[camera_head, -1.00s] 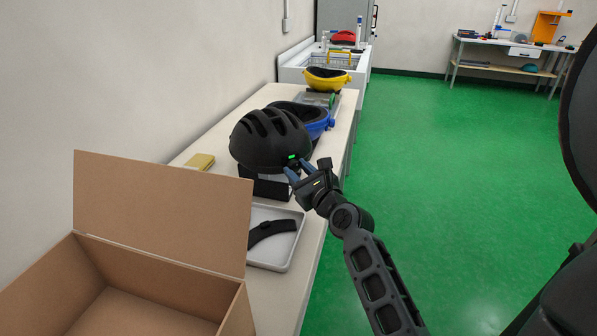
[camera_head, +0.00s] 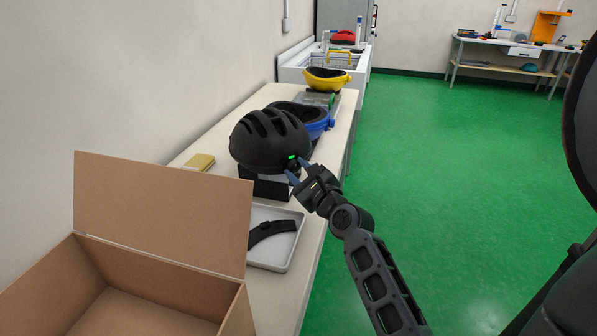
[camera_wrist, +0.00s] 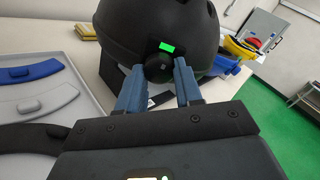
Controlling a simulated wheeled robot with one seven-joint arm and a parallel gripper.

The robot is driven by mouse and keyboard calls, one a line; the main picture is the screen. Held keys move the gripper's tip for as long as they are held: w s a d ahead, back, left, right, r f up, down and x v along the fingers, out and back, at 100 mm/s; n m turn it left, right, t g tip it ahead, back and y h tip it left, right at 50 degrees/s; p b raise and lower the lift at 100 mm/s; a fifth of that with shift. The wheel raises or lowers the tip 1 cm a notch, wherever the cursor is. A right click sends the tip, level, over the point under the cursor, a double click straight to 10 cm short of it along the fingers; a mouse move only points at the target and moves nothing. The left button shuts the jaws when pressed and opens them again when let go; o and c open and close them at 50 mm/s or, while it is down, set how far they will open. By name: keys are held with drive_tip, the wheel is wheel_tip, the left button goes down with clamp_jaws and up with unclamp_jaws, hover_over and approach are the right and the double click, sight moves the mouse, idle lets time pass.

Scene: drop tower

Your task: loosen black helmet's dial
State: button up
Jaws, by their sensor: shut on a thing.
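The black helmet (camera_head: 268,140) sits upright on a dark stand on the white bench. Its round black dial (camera_wrist: 158,68) is at the lower rim, just below a bright green mark (camera_wrist: 166,45). My gripper (camera_head: 297,169) reaches the dial from the front right. In the wrist view, its two blue fingers stand on either side of the dial, shut on it. The dial's face shows between the fingertips; its sides are partly hidden by them.
A grey tray (camera_head: 285,262) with a black curved pad lies in front of the helmet. An open cardboard box (camera_head: 165,215) stands at the near left. A blue-rimmed helmet (camera_head: 318,124) and a yellow one (camera_head: 328,80) are farther back. Green floor to the right is clear.

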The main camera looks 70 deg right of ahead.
drive_tip(key=n, duration=0.4)
drive_tip(key=shift+n, duration=0.3)
drive_tip(key=n+b, duration=0.1)
drive_tip(key=n, duration=0.4)
drive_tip(key=n+b, duration=0.2)
drive_tip(key=n, duration=0.3)
drive_tip(key=shift+r, duration=0.1)
drive_tip(key=n+b, duration=0.1)
drive_tip(key=n, duration=0.3)
drive_tip(key=shift+n, duration=0.3)
drive_tip(key=n+b, duration=0.1)
drive_tip(key=n, duration=0.3)
drive_tip(key=shift+r+b, duration=0.1)
drive_tip(key=shift+b, duration=0.25)
drive_tip(key=n, duration=0.4)
drive_tip(key=shift+w+a, duration=0.1)
drive_tip(key=n, duration=0.4)
drive_tip(key=shift+r+n, duration=0.1)
drive_tip(key=shift+n, duration=0.2)
drive_tip(key=shift+n+p, duration=0.55)
drive_tip(key=shift+n, duration=1.05)
